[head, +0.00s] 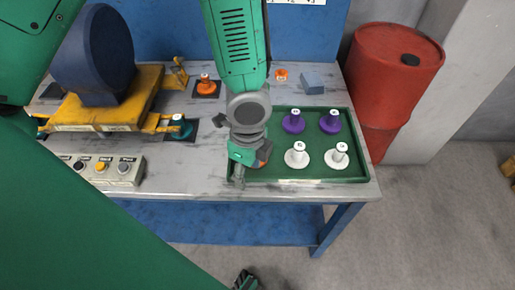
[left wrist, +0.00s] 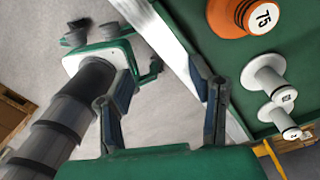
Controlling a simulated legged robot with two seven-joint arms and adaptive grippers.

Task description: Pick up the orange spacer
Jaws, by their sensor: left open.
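An orange spacer (left wrist: 240,14) with a white top marked 75 stands in the green tray, at the upper right of the left wrist view. In the head view, only a bit of orange (head: 262,163) shows behind my left gripper (head: 246,168). My left gripper is open and empty at the tray's left end, and its fingers in the left wrist view (left wrist: 163,76) are apart from the spacer. Another orange piece (head: 206,88) stands on a dark pad at the back. My right gripper (left wrist: 108,38) hangs over the floor; its jaw opening is unclear.
The green tray (head: 300,181) also holds two white spacers (head: 297,155) and two purple spacers (head: 293,122). A blue block (head: 312,82), a button box (head: 100,170) and a yellow-based motor (head: 105,105) stand on the table. A red barrel (head: 390,80) is at the right.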

